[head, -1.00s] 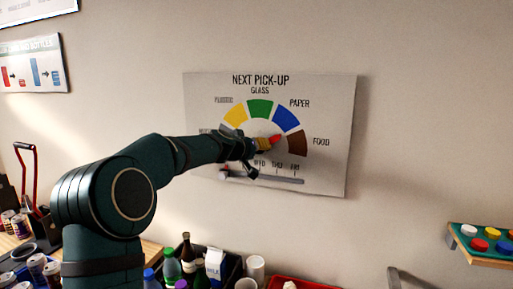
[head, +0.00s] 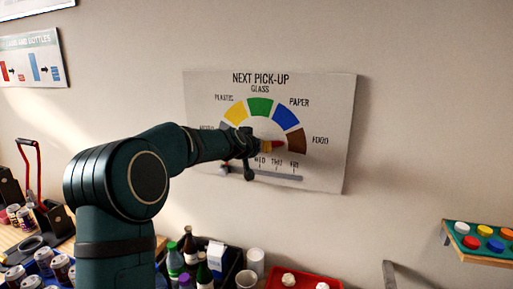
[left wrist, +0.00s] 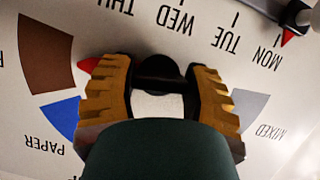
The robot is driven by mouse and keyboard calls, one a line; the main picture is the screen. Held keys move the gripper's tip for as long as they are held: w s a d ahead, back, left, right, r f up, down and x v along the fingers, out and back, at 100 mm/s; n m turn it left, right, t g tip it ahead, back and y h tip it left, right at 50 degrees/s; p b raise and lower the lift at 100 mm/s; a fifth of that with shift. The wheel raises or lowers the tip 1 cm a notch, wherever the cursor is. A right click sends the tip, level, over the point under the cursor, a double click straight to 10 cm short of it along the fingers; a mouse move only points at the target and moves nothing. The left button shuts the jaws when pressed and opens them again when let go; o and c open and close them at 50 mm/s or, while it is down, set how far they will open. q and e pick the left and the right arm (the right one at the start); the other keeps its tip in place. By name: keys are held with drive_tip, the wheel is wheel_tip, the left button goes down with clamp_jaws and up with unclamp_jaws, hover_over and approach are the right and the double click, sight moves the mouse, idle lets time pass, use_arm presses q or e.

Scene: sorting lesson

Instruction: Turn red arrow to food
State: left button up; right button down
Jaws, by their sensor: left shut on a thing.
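The white "Next pick-up" board (head: 335,100) hangs on the wall with a dial of coloured segments. The red arrow (head: 280,143) points right, almost level, at the brown food segment (head: 297,140). The blue paper segment (head: 286,118) lies above it. My left gripper (head: 265,147) is at the dial's middle, shut on the arrow. In the left wrist view its yellow fingers (left wrist: 160,95) lie on both sides of the arrow's hub, and the red tip (left wrist: 88,65) shows past one finger, towards the brown segment (left wrist: 45,50). Most of the arrow is hidden. My right gripper is out of view.
A day slider (head: 265,176) runs along the board below the dial, close under my gripper. A dark crate (head: 232,270) with bottles and a red tray (head: 310,280) stand below. A shelf with coloured buttons (head: 478,243) is at right. The wall right of the board is clear.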

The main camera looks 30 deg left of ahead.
use_arm(q)
drive_tip(key=o, duration=1.3)
drive_tip(key=shift+s+r, duration=0.1)
drive_tip(key=shift+v, duration=5.9)
